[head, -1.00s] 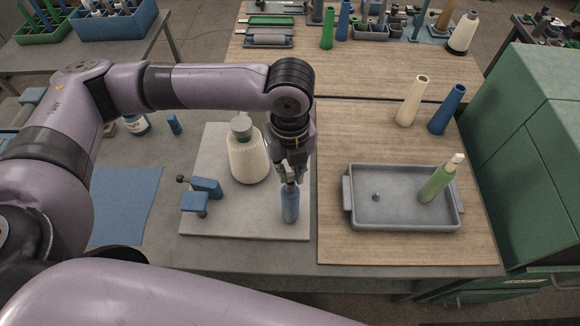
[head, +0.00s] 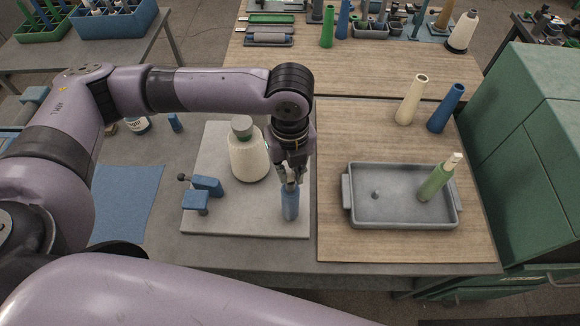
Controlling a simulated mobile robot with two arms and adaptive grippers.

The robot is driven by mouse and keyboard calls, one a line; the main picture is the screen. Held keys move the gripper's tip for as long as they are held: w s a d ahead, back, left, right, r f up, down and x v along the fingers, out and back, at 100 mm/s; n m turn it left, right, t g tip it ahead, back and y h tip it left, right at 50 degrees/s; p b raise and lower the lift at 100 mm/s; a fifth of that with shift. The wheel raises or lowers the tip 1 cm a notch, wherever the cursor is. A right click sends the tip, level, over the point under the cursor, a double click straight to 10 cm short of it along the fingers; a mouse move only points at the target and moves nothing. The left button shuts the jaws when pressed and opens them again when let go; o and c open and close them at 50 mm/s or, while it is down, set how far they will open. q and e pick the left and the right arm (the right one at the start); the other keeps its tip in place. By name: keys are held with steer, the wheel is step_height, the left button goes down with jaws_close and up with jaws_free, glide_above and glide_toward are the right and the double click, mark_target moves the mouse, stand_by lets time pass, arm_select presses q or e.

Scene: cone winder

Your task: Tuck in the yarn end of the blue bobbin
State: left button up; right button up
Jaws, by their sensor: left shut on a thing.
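The blue bobbin (head: 290,205) stands upright near the front right corner of the grey board (head: 245,222). My left gripper (head: 290,180) points down from above and is shut at the bobbin's top. The fingers hide the top of the bobbin, and its yarn end is too small to make out. In the lower part of the view my other arm crosses the front, but its gripper is outside the picture.
A cream yarn cone (head: 248,155) stands close left of the gripper. A blue clamp (head: 203,193) sits on the board's left. A grey tray (head: 400,222) with a leaning green bobbin (head: 436,182) is to the right. Cream (head: 411,100) and blue (head: 446,109) cones stand behind it.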

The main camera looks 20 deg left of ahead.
arm_select(q)
steer(key=shift+p, duration=0.4)
stand_by(0.5)
steer(key=shift+f, duration=0.15)
steer(key=o, duration=0.8)
steer(key=o, duration=0.5)
steer(key=shift+c, duration=0.2)
stand_by(0.4)
steer(key=shift+r+p, duration=3.55)
steer(key=shift+p, duration=0.5)
